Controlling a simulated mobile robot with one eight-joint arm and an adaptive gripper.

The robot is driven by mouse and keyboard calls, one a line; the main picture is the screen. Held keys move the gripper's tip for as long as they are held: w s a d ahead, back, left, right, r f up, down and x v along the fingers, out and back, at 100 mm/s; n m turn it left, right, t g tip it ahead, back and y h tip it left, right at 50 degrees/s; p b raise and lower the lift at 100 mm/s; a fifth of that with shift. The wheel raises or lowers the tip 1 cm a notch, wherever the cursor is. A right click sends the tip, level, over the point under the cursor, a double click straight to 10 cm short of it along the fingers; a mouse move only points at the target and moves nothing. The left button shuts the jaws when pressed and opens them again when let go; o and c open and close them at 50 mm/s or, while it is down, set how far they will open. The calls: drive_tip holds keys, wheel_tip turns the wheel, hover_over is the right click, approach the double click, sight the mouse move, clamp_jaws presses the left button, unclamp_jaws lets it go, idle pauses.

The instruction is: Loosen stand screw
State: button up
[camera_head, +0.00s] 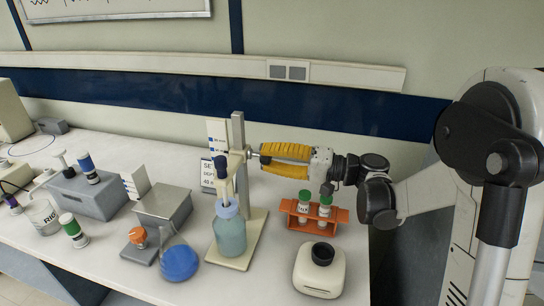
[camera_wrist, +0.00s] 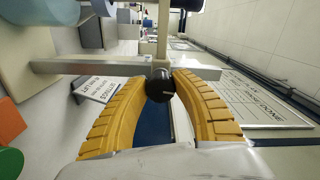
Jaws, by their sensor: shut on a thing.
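The stand has a grey upright post (camera_head: 239,130) on a pale base (camera_head: 257,222); the post also lies across the wrist view (camera_wrist: 90,67). A column held in a pale clamp (camera_head: 236,160) stands over a bottle of blue-green liquid (camera_head: 230,238). My gripper (camera_head: 262,154), with its yellow ribbed fingers, reaches the clamp from the right. In the wrist view, my gripper's fingertips (camera_wrist: 162,78) are shut on the black round screw knob (camera_wrist: 160,88), one on each side. The fingers mostly hide the screw in the head view.
A blue round flask (camera_head: 180,262) and a grey box (camera_head: 163,205) stand left of the stand. A card (camera_head: 208,173) stands behind it.

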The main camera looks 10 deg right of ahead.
drive_tip(key=o, duration=1.2)
drive_tip(key=shift+a+n, duration=0.1)
drive_tip(key=shift+n, duration=0.4)
drive_tip(key=v, duration=0.7)
